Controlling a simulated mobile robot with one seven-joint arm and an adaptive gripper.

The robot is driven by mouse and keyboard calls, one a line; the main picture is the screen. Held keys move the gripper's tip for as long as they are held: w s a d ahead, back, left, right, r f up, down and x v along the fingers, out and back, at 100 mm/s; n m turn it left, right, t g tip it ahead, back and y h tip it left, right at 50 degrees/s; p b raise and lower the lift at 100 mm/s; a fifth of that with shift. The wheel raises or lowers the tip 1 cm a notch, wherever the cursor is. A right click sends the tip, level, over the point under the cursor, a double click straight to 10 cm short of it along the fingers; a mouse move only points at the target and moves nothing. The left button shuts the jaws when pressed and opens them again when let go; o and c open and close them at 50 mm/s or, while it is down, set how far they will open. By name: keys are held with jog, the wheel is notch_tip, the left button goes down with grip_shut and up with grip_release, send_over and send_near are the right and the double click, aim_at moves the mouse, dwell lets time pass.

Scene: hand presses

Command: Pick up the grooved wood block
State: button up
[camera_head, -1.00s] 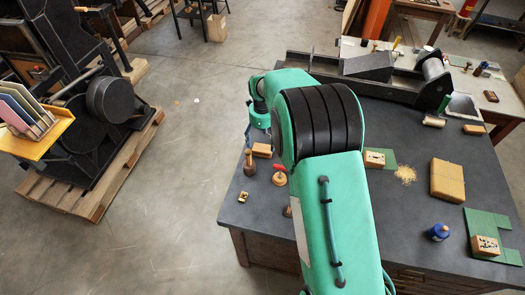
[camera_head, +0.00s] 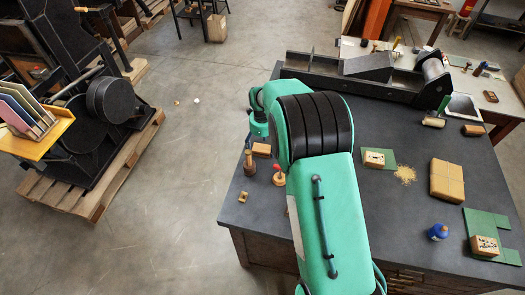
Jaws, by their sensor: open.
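No groove can be made out clearly on any wood block at this size. A plain tan wood block (camera_head: 261,150) lies on the dark bench top beside my arm's wrist, near the bench's left side. Another brown block (camera_head: 473,130) lies at the right edge. Two light blocks with dark marked faces sit on green mats, one block near the middle (camera_head: 375,159) and one block at the lower right (camera_head: 485,245). A small tan piece with a dark spot (camera_head: 243,196) lies near the front left. My gripper is hidden behind my arm.
The dark bench (camera_head: 400,215) also holds a wooden-handled tool (camera_head: 249,163), a red-knobbed piece (camera_head: 278,175), a blue bottle (camera_head: 438,232), a tan packet (camera_head: 447,180) and shavings (camera_head: 405,174). A long press (camera_head: 365,75) spans the back.

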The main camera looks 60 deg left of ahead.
jog(key=shift+f, duration=1.3)
jog(key=c, duration=1.3)
